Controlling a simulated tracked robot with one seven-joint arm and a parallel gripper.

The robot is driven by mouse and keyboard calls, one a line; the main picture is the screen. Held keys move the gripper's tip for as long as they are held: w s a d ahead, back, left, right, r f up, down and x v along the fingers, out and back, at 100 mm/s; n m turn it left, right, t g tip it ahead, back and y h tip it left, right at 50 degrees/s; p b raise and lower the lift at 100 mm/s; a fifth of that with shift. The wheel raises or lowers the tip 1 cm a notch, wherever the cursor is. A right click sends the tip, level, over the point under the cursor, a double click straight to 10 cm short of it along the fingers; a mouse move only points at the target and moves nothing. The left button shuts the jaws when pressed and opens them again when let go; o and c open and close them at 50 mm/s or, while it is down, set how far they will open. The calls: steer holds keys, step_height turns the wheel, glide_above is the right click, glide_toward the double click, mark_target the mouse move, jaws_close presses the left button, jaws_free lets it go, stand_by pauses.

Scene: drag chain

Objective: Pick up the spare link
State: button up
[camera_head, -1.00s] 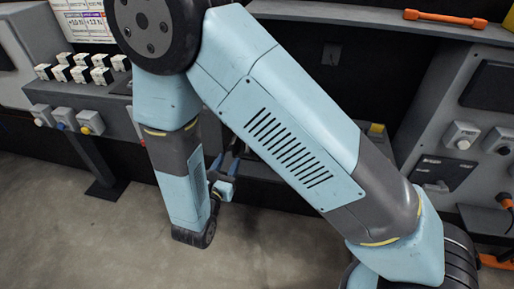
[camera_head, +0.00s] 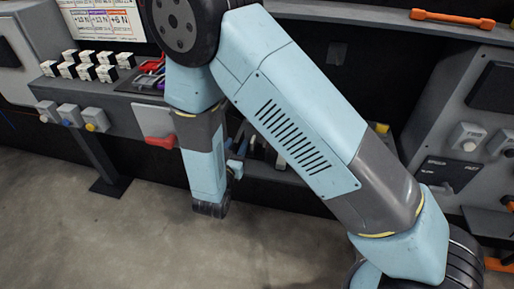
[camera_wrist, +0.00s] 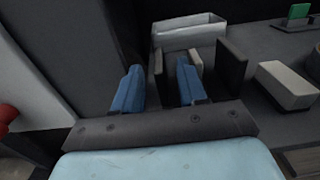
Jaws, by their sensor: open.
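In the wrist view my gripper (camera_wrist: 159,68) is open, with two blue fingers spread apart and pointing away. Two upright dark plates (camera_wrist: 231,68) stand by the fingers, one between them and one to the right. I cannot tell whether these plates are the spare link or part of a holder. No thing is clearly held. In the head view the gripper (camera_head: 236,165) is mostly hidden behind my own arm, low in front of the dark console.
A pale open box (camera_wrist: 190,32) lies beyond the fingers. A pale block (camera_wrist: 285,85) sits to the right and a green piece (camera_wrist: 298,12) at the far right. In the head view, several black-and-white blocks (camera_head: 88,67) stand on the left ledge, above a red handle (camera_head: 158,140).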

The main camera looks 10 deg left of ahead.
mark_target(243, 130)
steer(key=w, duration=0.4)
steer(key=shift+w+d+r, duration=0.1)
steer(key=shift+w+d, duration=0.05)
steer(key=shift+w, duration=0.25)
steer(key=shift+c, duration=0.4)
jaws_close()
